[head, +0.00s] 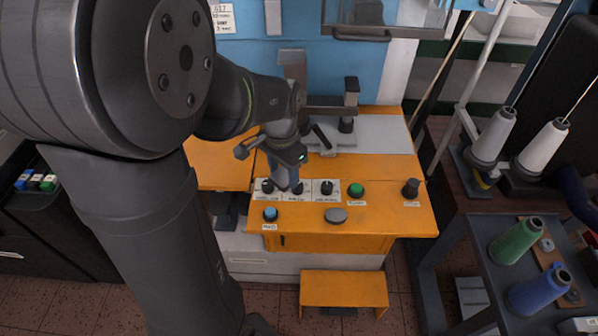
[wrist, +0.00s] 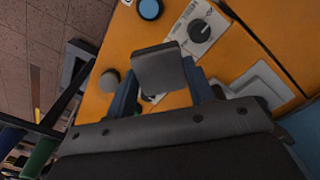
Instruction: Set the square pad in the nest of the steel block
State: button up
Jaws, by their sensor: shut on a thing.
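My gripper shows in the wrist view (wrist: 161,85) with its two blue-grey fingers shut on a small grey square pad (wrist: 160,68). The pad is held over the orange table, and its flat face is turned to the camera. A light grey block with a stepped, squarish recess (wrist: 265,82), apparently the steel block, lies to the right of the pad in that view, apart from it and partly covered by my gripper. In the head view my gripper (head: 283,178) hangs above the labelled knobs; the pad and block cannot be made out there.
The orange table (head: 385,220) carries black knobs (head: 327,187), a green button (head: 356,190), a blue button (head: 270,213) and a grey disc (head: 336,215). A grey machine (head: 346,110) stands behind on a pale plate. Thread cones (head: 515,240) stand at the right.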

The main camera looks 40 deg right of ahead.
jog(key=w+a+f+n, duration=0.2)
jog(key=w+a+n, duration=0.45)
jog(key=w, duration=0.55)
jog(key=w+a+f+n, duration=0.1)
jog(key=w+a+n, duration=0.4)
jog(key=w+a, duration=0.5)
jog(key=w+d+r, duration=0.2)
jog(key=w+r, duration=0.1)
jog(key=w, duration=0.7)
jog(key=w+d+r+m, duration=0.1)
jog(key=d+r+m, duration=0.45)
jog(key=d, duration=0.35)
jog(key=d+r+m, duration=0.4)
jog(key=d+r, duration=0.2)
jog(key=d, duration=0.3)
jog(key=s+d+r+m, duration=1.2)
jog(key=s+d+r, duration=0.1)
jog(key=d, duration=0.4)
jog(key=shift+s+d+f, duration=0.1)
jog(key=shift+f, duration=3.2)
